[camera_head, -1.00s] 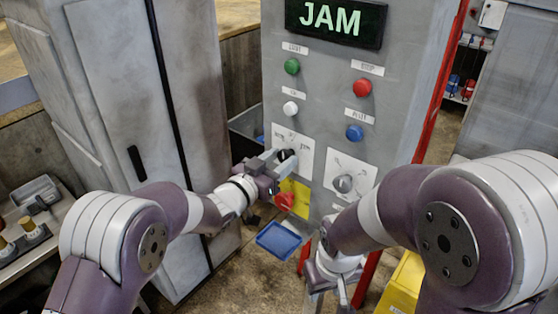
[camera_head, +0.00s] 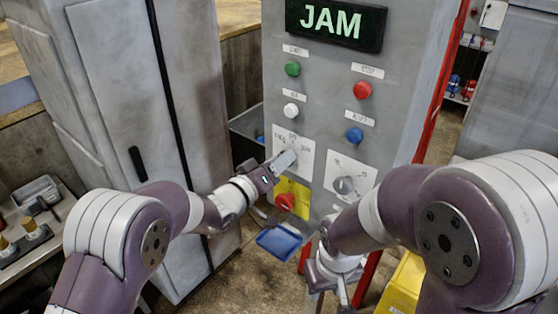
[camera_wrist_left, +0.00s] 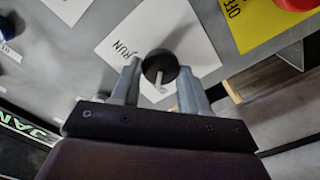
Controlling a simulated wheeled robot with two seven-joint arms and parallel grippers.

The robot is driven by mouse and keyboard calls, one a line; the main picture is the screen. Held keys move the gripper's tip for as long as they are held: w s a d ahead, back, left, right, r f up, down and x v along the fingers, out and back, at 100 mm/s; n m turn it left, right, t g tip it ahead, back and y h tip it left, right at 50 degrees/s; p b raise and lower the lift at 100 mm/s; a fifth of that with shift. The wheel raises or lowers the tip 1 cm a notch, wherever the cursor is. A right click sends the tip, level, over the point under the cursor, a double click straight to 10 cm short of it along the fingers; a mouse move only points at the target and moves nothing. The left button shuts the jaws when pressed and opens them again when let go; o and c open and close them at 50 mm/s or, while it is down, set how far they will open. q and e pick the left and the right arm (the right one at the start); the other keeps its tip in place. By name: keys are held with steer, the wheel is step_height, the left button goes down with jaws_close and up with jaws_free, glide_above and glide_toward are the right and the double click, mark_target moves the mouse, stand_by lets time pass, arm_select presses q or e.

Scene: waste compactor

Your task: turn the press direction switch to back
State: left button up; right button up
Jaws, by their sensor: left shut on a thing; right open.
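The press direction switch is a round black knob (camera_wrist_left: 160,66) with a pale pointer, on a white plate (camera_wrist_left: 145,22) with the word RUN near it in the left wrist view. My left gripper (camera_wrist_left: 157,84) has its fingers on both sides of the knob and is shut on it. In the head view, my left gripper (camera_head: 285,160) sits against the lower left plate (camera_head: 305,148) and hides the knob, so its setting is hard to tell. My right gripper (camera_head: 343,292) hangs low in front of the panel, open and empty.
A second grey knob (camera_head: 344,185) is on the plate to the right. A red button (camera_head: 286,201) on a yellow plate lies just below my left gripper. Green, white, red and blue buttons are above, under a display (camera_head: 334,22) reading JAM.

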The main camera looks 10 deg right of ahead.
arm_select(q)
steer(key=shift+n, duration=0.6)
steer(key=shift+f+n, duration=0.1)
steer(key=shift+n, duration=0.2)
steer(key=o, duration=1)
steer(key=shift+a, duration=0.1)
steer(key=b+v, duration=0.4)
steer(key=v, duration=0.8)
steer(key=shift+s+a, duration=0.25)
